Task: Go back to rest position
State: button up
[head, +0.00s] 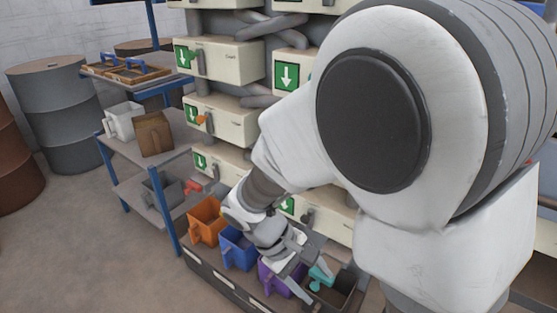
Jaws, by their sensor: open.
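My gripper (300,281) is at the lower middle of the head view, open, low over the purple container (272,281) and next to a dark container (342,289). A small teal piece (321,275) shows just right of its fingers; I cannot tell whether they touch. My arm reaches down from the right and hides much of the machine behind it.
Orange (205,221) and blue (238,250) containers stand left of the purple one on a dark low tray (215,279). The sack filler's cream drawers (228,62) with green arrow labels rise behind.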

jog(key=s+d+r+m+t+y, duration=0.3)
jog(key=s+d+r+m, duration=0.1)
jog(key=r, duration=0.4)
jog(key=s+d+r+m+t+y, duration=0.3)
jog(key=r+m, duration=0.1)
jog(key=r, duration=0.5)
notch_tip(320, 180, up, 17)
jog(key=p, duration=1.8)
jog(key=shift+r, duration=0.2)
jog(key=shift+d, duration=0.1)
